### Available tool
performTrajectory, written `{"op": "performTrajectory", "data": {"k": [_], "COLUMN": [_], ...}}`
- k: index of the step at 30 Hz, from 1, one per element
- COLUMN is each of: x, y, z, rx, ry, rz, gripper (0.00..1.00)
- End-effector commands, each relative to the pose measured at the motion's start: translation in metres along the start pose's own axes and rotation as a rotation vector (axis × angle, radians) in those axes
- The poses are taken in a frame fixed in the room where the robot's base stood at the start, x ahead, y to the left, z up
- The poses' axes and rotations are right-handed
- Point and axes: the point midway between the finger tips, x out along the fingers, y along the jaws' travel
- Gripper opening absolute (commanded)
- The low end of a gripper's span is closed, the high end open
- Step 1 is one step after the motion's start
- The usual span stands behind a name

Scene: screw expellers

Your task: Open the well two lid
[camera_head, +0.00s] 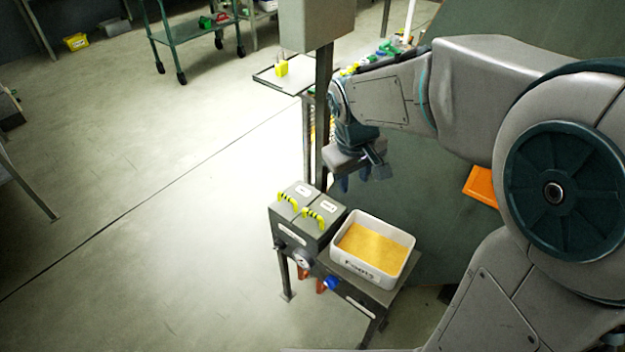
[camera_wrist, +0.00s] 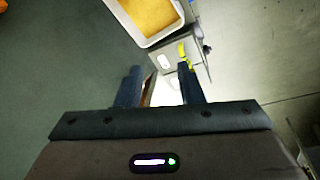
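A grey metal box (camera_head: 301,240) on a small stand has two lids side by side on top. The left lid (camera_head: 303,190) and the right lid (camera_head: 328,207) each carry a white label too small to read surely. Each has a yellow-and-black striped handle: the left handle (camera_head: 287,199) and the right handle (camera_head: 313,217). Both lids look shut. My gripper (camera_head: 361,177) hangs above and behind the box, to its right, touching nothing. In the wrist view, my gripper (camera_wrist: 160,88) has its fingers apart and empty. The box (camera_wrist: 171,58) shows beyond the fingertips with a yellow handle (camera_wrist: 183,53).
A white tray (camera_head: 351,269) of yellow meal stands right beside the box; the tray also shows in the wrist view (camera_wrist: 163,38). A blue knob (camera_head: 331,283) and a gauge (camera_head: 302,260) are on the front. A post (camera_head: 323,120) rises behind.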

Motion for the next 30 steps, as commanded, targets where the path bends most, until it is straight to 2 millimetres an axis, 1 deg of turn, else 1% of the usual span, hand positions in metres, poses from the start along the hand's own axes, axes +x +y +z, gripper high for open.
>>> {"op": "performTrajectory", "data": {"k": [1,3,6,9,12,16,20,23,30], "x": [0.023,0.041,0.066,0.086,0.098,0.107,0.12,0.139,0.191], "y": [-0.01,-0.021,-0.037,-0.051,-0.06,-0.066,-0.066,-0.065,-0.064], "z": [-0.02,-0.043,-0.071,-0.091,-0.104,-0.11,-0.11,-0.109,-0.106], "rx": [-0.066,-0.15,-0.251,-0.327,-0.376,-0.403,-0.406,-0.404,-0.403], "ry": [-0.013,-0.021,-0.031,-0.038,-0.04,-0.043,-0.045,-0.047,-0.047], "rz": [0.0,0.004,0.008,0.01,0.012,0.012,0.012,0.011,0.011], "gripper": [0.34,0.34,0.34,0.34,0.34,0.34,0.34,0.34,0.34]}}
